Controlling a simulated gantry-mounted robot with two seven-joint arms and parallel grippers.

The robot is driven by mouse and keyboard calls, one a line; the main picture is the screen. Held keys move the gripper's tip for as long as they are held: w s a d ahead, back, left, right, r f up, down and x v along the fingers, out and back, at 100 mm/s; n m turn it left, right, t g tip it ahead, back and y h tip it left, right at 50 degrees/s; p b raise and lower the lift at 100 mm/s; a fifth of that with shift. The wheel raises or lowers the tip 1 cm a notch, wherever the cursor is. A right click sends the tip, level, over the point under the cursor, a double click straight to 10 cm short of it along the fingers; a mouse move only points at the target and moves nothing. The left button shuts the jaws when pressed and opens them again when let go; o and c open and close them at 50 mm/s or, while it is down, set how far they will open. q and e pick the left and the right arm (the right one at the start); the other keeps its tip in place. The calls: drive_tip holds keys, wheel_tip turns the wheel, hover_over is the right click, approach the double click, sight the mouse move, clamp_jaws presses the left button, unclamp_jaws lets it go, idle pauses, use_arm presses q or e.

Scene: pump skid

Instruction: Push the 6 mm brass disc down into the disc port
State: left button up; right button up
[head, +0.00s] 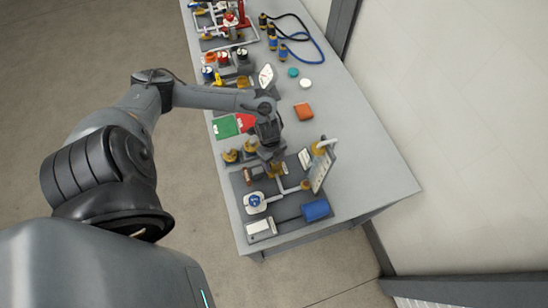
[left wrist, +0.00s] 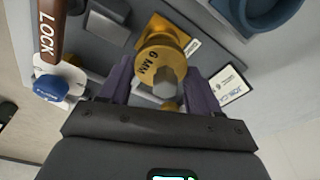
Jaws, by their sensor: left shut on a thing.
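The brass disc (left wrist: 158,60), marked "6 MM" and with a grey hexagonal knob, is between the two fingers of my left gripper (left wrist: 163,95) in the left wrist view. The left gripper is shut on it. A square yellow-brass block (left wrist: 172,28) lies just beyond the disc and looks like the disc port. The disc covers its opening, so I cannot tell how deep the disc sits. In the head view my left gripper (head: 272,163) points down over the pump skid, with brass (head: 280,170) showing beside the fingertips. My right gripper is not in view.
A brown LOCK handle (left wrist: 48,32) and a blue knob (left wrist: 50,88) are left of the gripper in the wrist view. In the head view, a blue cylinder (head: 316,210) and upright panel (head: 323,171) stand nearby. Other brass discs (head: 231,155) are on the left.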

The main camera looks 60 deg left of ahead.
use_arm(q)
drive_tip(key=shift+f+b, duration=0.3)
drive_tip(key=shift+f, duration=0.2)
drive_tip(key=shift+f+b, duration=0.45)
drive_tip(key=shift+f, duration=0.35)
drive_tip(key=o, duration=1.2)
drive_tip(key=shift+w, duration=0.1)
drive_tip(key=shift+o, duration=0.2)
drive_tip(key=shift+r, duration=0.1)
wheel_tip(320, 180, up, 11)
drive_tip(key=a, duration=0.1)
drive_tip(key=shift+a, duration=0.3)
